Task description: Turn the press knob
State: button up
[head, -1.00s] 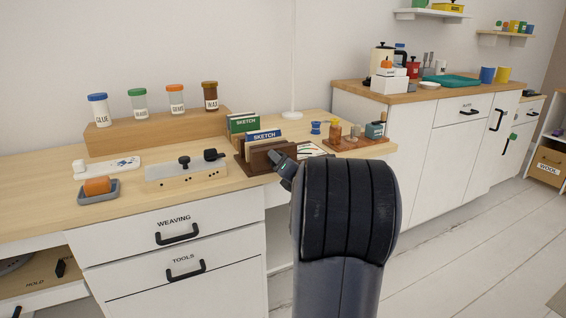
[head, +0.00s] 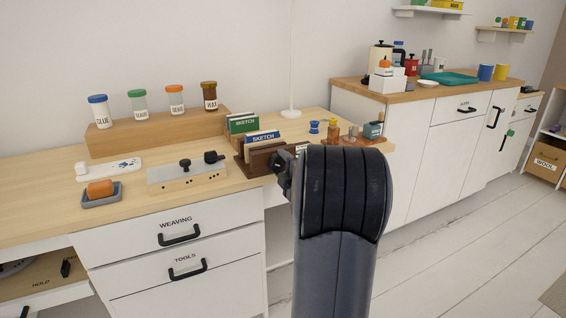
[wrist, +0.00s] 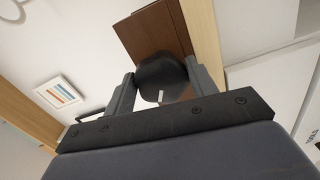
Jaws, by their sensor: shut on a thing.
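My gripper (wrist: 164,84) has its fingers on either side of a black rounded knob (wrist: 158,73) with a small white mark, in the wrist view. It is shut on this knob. Behind the knob is a brown wooden panel (wrist: 150,32). In the head view my arm hides the knob and most of the gripper. Only a dark part of the gripper (head: 281,172) shows, at the front of a brown wooden stand (head: 258,157) by the desk's right part.
A pale panel (head: 187,175) with two black knobs sits on the desk, left of the stand. A grey dish (head: 101,201) holds an orange block. A wooden tray (head: 372,141) with small items is at the right. Drawers (head: 178,224) are below; open floor lies right.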

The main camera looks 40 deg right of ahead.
jog(key=m+p, duration=0.2)
jog(key=m, duration=0.3)
jog(key=shift+f+m+p, duration=0.1)
jog(key=shift+m+p, duration=0.2)
jog(key=m+p, duration=0.1)
jog(key=m, duration=0.1)
jog(key=m+p, duration=0.1)
jog(key=m, duration=0.1)
jog(key=shift+a+f+m, duration=0.15)
jog(key=shift+f+m, duration=0.05)
jog(key=shift+m, duration=0.2)
jog(key=o, duration=1)
jog(key=shift+c, duration=0.2)
jog(key=p+v, duration=0.1)
jog(key=v, duration=0.9)
jog(key=shift+s, duration=0.35)
